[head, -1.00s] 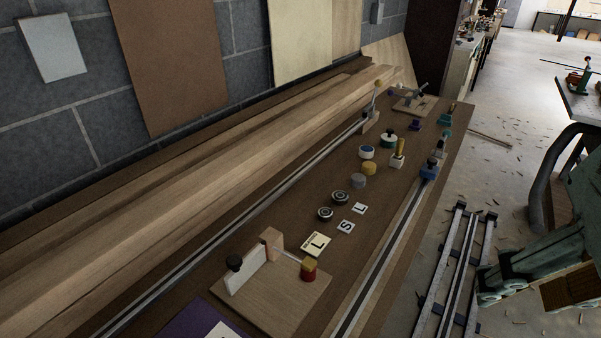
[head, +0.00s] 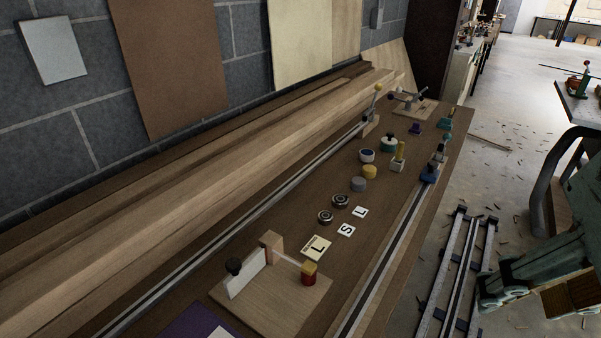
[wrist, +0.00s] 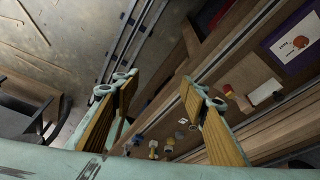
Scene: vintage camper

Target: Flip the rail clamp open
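In the head view two fittings sit on the bench rails, and I cannot tell for sure which is the rail clamp. A blue one (head: 429,174) with a small upright part sits on the front rail (head: 385,262).
A wooden fixture board (head: 285,303) with a red-and-yellow knob stands on the near bench. Lettered tiles (head: 346,230), round dials (head: 325,217) and several knobs lie between the rails. A board with a lever clamp (head: 409,98) is at the far end. Floor rails (head: 460,265) run beside the bench.

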